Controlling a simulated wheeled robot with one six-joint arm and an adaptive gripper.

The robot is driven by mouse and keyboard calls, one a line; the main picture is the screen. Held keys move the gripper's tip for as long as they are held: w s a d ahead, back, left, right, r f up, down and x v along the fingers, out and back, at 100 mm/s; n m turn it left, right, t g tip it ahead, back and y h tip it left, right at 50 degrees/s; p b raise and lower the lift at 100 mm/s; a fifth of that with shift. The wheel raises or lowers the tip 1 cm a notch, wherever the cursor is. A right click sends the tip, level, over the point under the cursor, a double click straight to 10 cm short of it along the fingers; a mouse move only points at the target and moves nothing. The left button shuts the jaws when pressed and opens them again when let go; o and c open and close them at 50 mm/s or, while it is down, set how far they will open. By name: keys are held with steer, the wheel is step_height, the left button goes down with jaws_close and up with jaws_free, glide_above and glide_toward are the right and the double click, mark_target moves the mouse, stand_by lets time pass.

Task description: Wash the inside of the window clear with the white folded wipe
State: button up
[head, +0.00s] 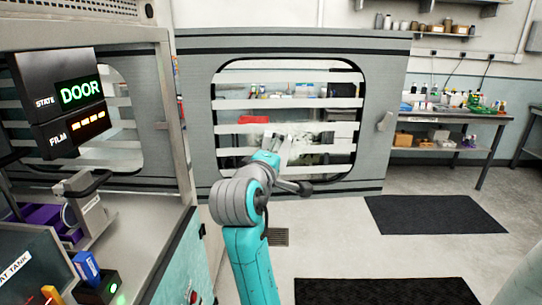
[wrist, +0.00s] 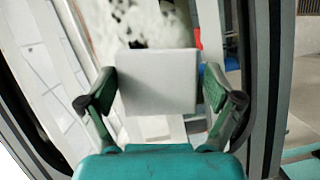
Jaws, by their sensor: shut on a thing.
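The window (head: 240,78) is set in a grey door (head: 195,120) that stands open, with white horizontal bands across the pane. A patchy whitish film (head: 310,135) shows on the lower middle of the pane. It also shows as white speckled smears in the wrist view (wrist: 150,22). My gripper (wrist: 158,92) is shut on the white folded wipe (wrist: 157,75), with one finger at each side of it. In the head view my gripper (head: 276,150) is in front of the lower middle of the window. I cannot tell whether the wipe touches the pane.
A panel (head: 60,100) at left reads STATE DOOR and FILM with several orange bars. A machine bench with a tank (head: 30,265) is at left. A bottle-laden table (head: 440,115) stands behind. Floor mats (head: 435,214) lie right.

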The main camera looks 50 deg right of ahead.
mark_target(262, 140)
steer(key=shift+s+d, duration=1.5)
steer(key=shift+d, duration=0.25)
steer(key=shift+s+d, duration=1.5)
steer(key=shift+d, duration=0.3)
steer(key=shift+s+d, duration=1.5)
steer(key=shift+d, duration=0.25)
steer(key=shift+w, duration=0.1)
steer(key=shift+w+a, duration=2.3)
steer(key=shift+w, duration=0.3)
steer(key=shift+w+a, duration=2.25)
steer(key=shift+w, duration=0.3)
steer(key=shift+w+a, duration=2.3)
steer(key=shift+w, duration=0.3)
steer(key=shift+r, duration=1.45)
steer(key=shift+s+d, duration=1.25)
steer(key=shift+d, duration=0.1)
